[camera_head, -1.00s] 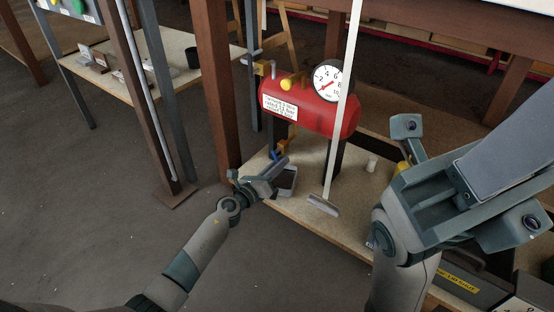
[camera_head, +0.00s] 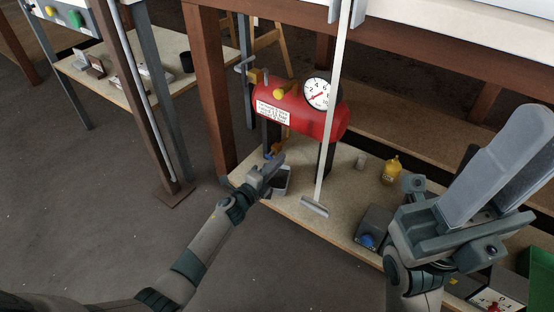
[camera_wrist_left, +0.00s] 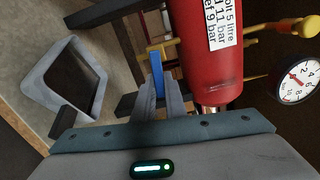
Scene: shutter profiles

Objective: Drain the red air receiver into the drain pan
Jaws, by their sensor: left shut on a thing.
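The red air receiver (camera_head: 300,112) stands on dark legs on the low wooden bench, with a round gauge (camera_head: 317,93) on top; it also shows in the left wrist view (camera_wrist_left: 205,75). Under its left end is a drain valve with a blue handle (camera_wrist_left: 155,54). My left gripper (camera_wrist_left: 159,78) is shut on this handle, whose upper part shows beyond the fingertips. The grey drain pan (camera_head: 284,181) sits on the bench below the valve, partly hidden by my gripper; the left wrist view shows its dark inside (camera_wrist_left: 78,78). My right gripper (camera_head: 495,165) is raised at the right, away from the receiver; its finger gap is unclear.
A pale pole (camera_head: 332,125) with a flat foot (camera_head: 314,206) stands before the receiver. A brown post (camera_head: 208,95) rises at the left.

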